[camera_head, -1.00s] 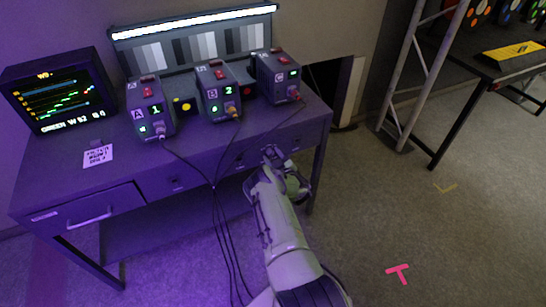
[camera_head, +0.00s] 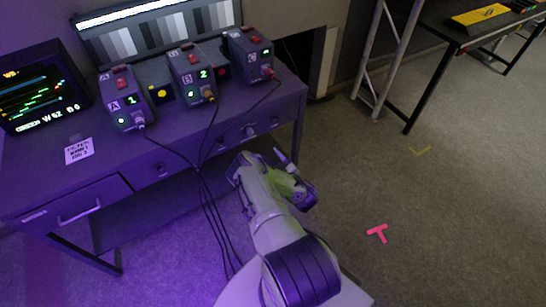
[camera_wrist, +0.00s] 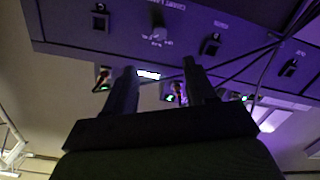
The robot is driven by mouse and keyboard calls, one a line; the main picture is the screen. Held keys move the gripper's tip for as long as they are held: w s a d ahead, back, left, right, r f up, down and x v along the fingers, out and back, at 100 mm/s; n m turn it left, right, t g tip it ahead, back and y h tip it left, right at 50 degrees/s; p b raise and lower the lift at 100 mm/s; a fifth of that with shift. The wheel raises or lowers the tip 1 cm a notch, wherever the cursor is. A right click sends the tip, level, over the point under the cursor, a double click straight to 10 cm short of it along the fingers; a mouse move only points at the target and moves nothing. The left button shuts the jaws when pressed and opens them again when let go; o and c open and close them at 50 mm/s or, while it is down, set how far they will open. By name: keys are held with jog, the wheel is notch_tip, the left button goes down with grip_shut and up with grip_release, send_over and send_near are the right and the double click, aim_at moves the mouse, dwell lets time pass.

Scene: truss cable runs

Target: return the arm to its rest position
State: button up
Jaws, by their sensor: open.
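My arm reaches up from the bottom of the head view, in front of the desk. My gripper (camera_head: 283,158) is near the desk's front right side, apart from it, and its fingers are partly hidden by the wrist. In the wrist view my gripper (camera_wrist: 158,85) has two dark fingers spread apart with nothing held between them.
A monitor (camera_head: 38,88) stands at left. A metal truss (camera_head: 373,55) and dark table (camera_head: 430,40) stand right. Floor with a pink mark (camera_head: 377,232) is clear.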

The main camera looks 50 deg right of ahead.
jog(key=shift+s+a, duration=0.15)
jog(key=shift+s, duration=0.2)
